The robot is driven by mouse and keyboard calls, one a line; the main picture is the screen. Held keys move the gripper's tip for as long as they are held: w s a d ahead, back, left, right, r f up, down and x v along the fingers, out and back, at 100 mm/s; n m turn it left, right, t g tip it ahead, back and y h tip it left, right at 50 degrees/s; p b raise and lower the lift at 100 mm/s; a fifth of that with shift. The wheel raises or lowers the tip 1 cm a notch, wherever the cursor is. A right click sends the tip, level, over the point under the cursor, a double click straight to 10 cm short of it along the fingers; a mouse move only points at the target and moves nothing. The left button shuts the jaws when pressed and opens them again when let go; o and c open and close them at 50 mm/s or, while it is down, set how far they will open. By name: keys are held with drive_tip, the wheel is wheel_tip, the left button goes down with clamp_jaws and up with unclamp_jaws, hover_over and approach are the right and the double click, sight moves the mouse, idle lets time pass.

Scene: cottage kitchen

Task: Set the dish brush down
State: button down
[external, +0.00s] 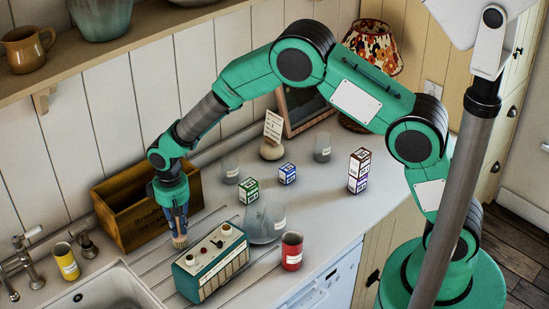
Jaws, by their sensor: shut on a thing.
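My gripper (177,225) points down in the external view, shut on the dish brush (180,242). Only the brush's pale bristle end shows below my fingers; the rest is hidden by the gripper. The brush is over the counter (323,206), between the wooden crate and the teal radio. I cannot tell whether the bristles touch the counter.
The wooden crate (118,222) stands behind my gripper, and the teal radio (211,263) stands just in front. The sink (105,290) and a yellow cup (66,261) are at left. A glass jug (264,222), red cup (292,251) and small boxes (249,191) stand to the right.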

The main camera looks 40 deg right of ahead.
drive_tip(key=shift+f, duration=0.55)
drive_tip(key=shift+f, duration=0.2)
drive_tip(key=c, duration=1.7)
unclamp_jaws()
drive_tip(key=shift+o, duration=0.2)
drive_tip(key=shift+r, duration=0.15)
wheel_tip(320, 180, up, 12)
drive_tip(key=shift+s+r, duration=0.1)
